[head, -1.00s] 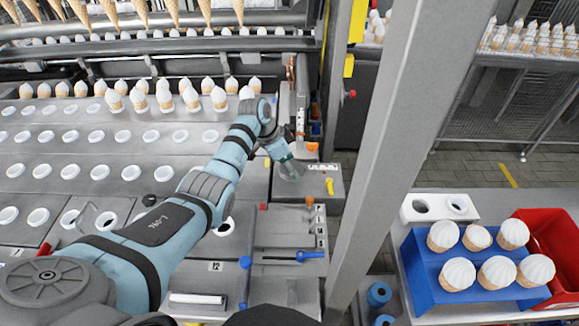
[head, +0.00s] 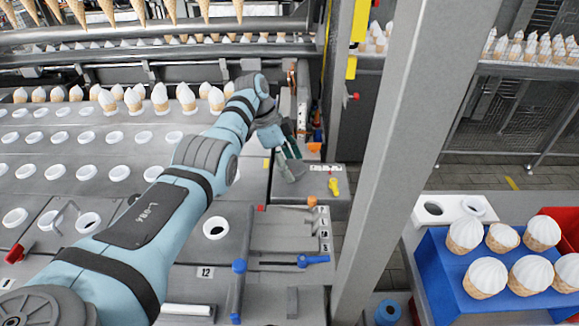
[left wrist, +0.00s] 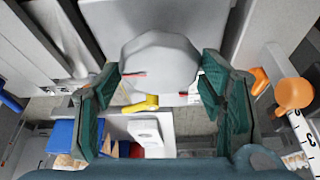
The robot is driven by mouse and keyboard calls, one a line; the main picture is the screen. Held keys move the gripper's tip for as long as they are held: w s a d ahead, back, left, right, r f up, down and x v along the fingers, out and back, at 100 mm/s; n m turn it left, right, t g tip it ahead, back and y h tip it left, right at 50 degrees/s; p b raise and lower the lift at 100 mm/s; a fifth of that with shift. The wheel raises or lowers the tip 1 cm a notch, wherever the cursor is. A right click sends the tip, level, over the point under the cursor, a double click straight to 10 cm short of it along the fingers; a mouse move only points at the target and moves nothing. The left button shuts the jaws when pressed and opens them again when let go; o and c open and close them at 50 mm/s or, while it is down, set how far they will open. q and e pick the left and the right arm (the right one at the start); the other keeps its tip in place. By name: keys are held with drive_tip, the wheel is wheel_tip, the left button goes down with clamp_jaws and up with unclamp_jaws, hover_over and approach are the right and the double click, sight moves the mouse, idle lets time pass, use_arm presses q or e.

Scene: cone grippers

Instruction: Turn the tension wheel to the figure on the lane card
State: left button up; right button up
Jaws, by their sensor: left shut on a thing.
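My left gripper (head: 290,166) reaches down over the machine's right side in the head view. In the left wrist view its two green-padded fingers (left wrist: 160,88) stand on either side of a pale grey, many-sided wheel (left wrist: 158,58) with a red mark at its left. The fingers are shut on this wheel, which I take for the tension wheel; the arm and fingers mostly hide it in the head view. A small card reading 12 (head: 205,272) lies on the deck below; I cannot tell whether it is the lane card. My right gripper is out of view.
A yellow lever (head: 334,186) and an orange knob (head: 314,147) sit close to the gripper. A grey post (head: 400,150) stands to the right. Beyond it is a blue tray (head: 448,285) of filled cones. Cone-filled rows (head: 130,98) line the deck's back.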

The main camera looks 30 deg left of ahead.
use_arm(q)
drive_tip(key=o, duration=1.2)
drive_tip(key=shift+s, duration=0.1)
drive_tip(key=shift+c, duration=0.2)
drive_tip(key=v, duration=1.2)
drive_tip(key=shift+r, duration=0.1)
